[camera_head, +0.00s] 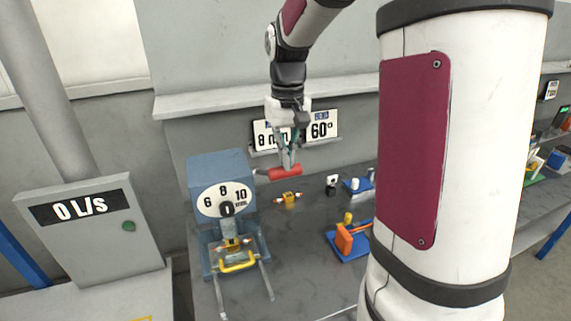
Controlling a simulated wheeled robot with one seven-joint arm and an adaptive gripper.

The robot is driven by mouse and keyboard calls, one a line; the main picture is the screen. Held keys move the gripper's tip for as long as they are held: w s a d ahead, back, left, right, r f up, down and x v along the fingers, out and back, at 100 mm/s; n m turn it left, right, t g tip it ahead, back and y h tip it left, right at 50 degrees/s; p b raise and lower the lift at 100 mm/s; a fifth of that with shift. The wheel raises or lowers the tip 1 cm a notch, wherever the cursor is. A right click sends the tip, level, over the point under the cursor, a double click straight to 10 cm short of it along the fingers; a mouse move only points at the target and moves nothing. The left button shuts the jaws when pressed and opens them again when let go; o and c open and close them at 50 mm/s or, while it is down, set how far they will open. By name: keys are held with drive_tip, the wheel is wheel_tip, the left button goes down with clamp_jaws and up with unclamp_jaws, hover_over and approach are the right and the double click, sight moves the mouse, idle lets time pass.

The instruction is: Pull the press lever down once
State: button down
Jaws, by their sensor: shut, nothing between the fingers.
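The press (203,176) is a blue-grey box with a white dial marked 6, 8, 10 mm on its front. Its lever (285,173) has a red cylindrical grip that sticks out to the right of the box, roughly level. My gripper (288,164) points down right at the red grip, with its fingertips at or just above it. The fingers are shut with nothing between them. I cannot tell whether the fingertips touch the grip.
A yellow-handled tray (238,264) sits at the press's front. A small yellow-orange fitting (290,197) and an orange-and-blue fixture (345,240) are on the grey bench (290,245). A grey cabinet reading 0 L/s (85,240) stands at left. My white column hides the right-middle.

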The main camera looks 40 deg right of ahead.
drive_tip(key=shift+s+a+f, duration=0.1)
drive_tip(key=shift+s+f, duration=0.15)
drive_tip(key=shift+f, duration=0.2)
drive_tip(key=shift+s+a+f, duration=0.1)
drive_tip(key=shift+s+f, duration=0.1)
drive_tip(key=shift+f, duration=0.2)
drive_tip(key=shift+s+f, duration=0.1)
drive_tip(key=shift+f, duration=0.05)
drive_tip(key=shift+s+a+f, duration=0.1)
drive_tip(key=shift+s+f, duration=0.15)
drive_tip(key=shift+f, duration=0.3)
drive_tip(key=shift+s+f, duration=0.2)
drive_tip(key=shift+f, duration=0.4)
drive_tip(key=shift+s+a+f, duration=0.1)
drive_tip(key=shift+s+f, duration=0.1)
drive_tip(key=shift+f, duration=0.35)
drive_tip(key=shift+s+f, duration=0.15)
drive_tip(key=shift+f, duration=0.55)
drive_tip(key=shift+s+a+f, duration=0.1)
drive_tip(key=shift+s+f, duration=0.1)
drive_tip(key=shift+f, duration=0.9)
